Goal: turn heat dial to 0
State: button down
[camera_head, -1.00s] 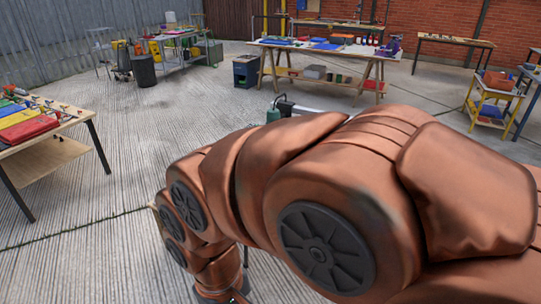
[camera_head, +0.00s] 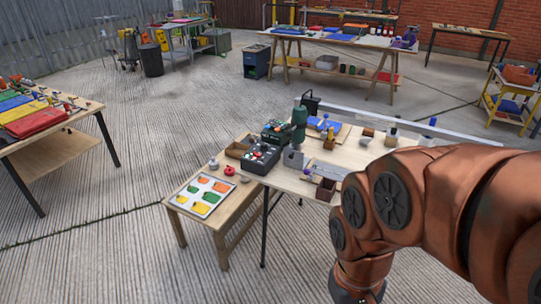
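I cannot make out a heat dial for certain. A dark box with red and white round parts on top (camera_head: 260,158) sits at the left end of the work table (camera_head: 312,188); whether one part is the dial, and its setting, is too small to tell. A dark green and grey upright machine (camera_head: 298,130) stands just right of it. My copper-coloured arm covers the right side of the table and reaches down past its front edge. My gripper is out of view below the picture's bottom edge.
A low wooden bench (camera_head: 185,200) with a white sheet of coloured patches (camera_head: 205,192) adjoins the table's left end. Small items and an open brown box (camera_head: 326,189) crowd the table. Another table (camera_head: 60,125) stands at far left; bare floor lies between.

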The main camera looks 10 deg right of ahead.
aim_at(264, 147)
jog(key=u, duration=0.1)
jog(key=i, duration=1.65)
jog(key=u, duration=0.55)
